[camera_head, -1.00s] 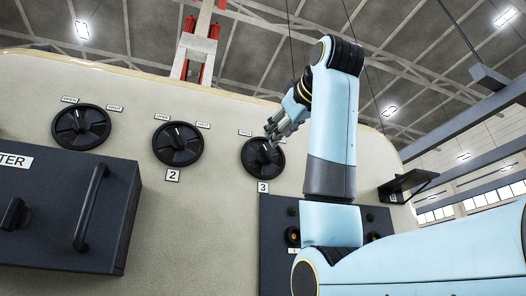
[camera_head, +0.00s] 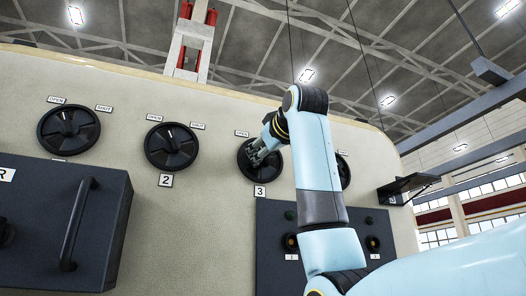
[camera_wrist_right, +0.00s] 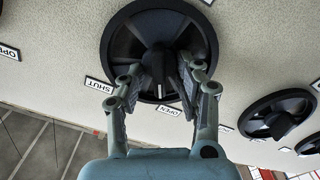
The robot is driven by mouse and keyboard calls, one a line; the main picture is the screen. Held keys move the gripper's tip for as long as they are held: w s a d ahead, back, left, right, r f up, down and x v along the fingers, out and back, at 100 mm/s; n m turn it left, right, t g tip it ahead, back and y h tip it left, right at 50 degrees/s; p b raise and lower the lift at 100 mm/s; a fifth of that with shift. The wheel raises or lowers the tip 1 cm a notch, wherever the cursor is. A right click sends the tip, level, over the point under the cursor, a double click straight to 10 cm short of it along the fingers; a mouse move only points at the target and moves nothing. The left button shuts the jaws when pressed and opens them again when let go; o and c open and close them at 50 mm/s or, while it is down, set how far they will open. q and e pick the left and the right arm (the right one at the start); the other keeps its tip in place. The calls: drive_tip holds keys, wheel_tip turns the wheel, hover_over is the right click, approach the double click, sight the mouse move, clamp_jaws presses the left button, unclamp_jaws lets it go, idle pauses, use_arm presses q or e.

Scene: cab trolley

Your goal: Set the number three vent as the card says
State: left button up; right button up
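The number three vent (camera_head: 244,166) is a black round wheel on the cream panel, above its "3" plate (camera_head: 260,191). In the right wrist view the vent (camera_wrist_right: 125,38) appears upside down, with a central grip bar (camera_wrist_right: 157,62) carrying a white mark. The mark points toward the rim between the SHUT label (camera_wrist_right: 98,85) and OPEN label (camera_wrist_right: 168,110), nearer OPEN. My right gripper (camera_head: 258,155) is at the wheel; its fingers (camera_wrist_right: 160,72) are spread on either side of the bar, contact unclear. No readable card shows. My left gripper is out of view.
Vent two (camera_head: 171,148) and another vent wheel (camera_head: 68,130) are to the left. A further wheel (camera_head: 343,172) is partly behind my right arm. A dark box with a handle (camera_head: 75,223) juts out lower left. A dark control panel (camera_head: 275,225) is below vent three.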

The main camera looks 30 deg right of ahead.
drive_tip(key=shift+c, duration=0.3)
clamp_jaws()
drive_tip(key=shift+m, duration=0.4)
drive_tip(key=m+b, duration=0.1)
drive_tip(key=m, duration=0.1)
drive_tip(key=m+b, duration=0.2)
drive_tip(key=m, duration=0.1)
drive_tip(key=shift+s+d, duration=0.1)
drive_tip(key=shift+d, duration=0.1)
drive_tip(key=m+b, duration=0.3)
drive_tip(key=m, duration=0.3)
drive_tip(key=shift+d, duration=0.15)
drive_tip(key=shift+o, duration=0.3)
unclamp_jaws()
